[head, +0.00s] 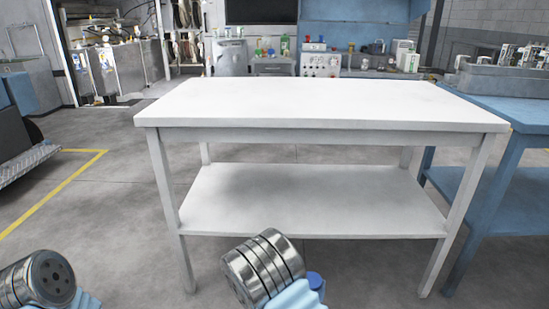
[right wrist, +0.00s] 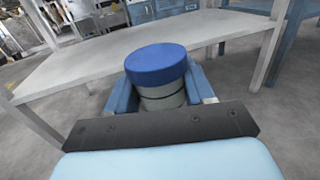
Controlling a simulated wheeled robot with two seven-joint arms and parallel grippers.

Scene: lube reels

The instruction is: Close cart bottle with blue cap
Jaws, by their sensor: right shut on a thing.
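A round blue cap (right wrist: 157,62) sits between the fingers of my right gripper (right wrist: 161,88) in the right wrist view. Below its blue top is a grey cylindrical part with a dark band; I cannot tell whether that is the cap's lower part or a bottle neck. The blue cap also shows in the head view (head: 315,281), at the bottom edge beside my right wrist. My right gripper is shut on it, off the floor and in front of the white table. My left gripper is out of view; only part of my left arm shows. I cannot make out a cart bottle.
An empty white table (head: 310,100) with a bare lower shelf (head: 310,200) stands ahead. A blue table (head: 510,110) with metal equipment adjoins it on the right. A back bench holds several small bottles and devices.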

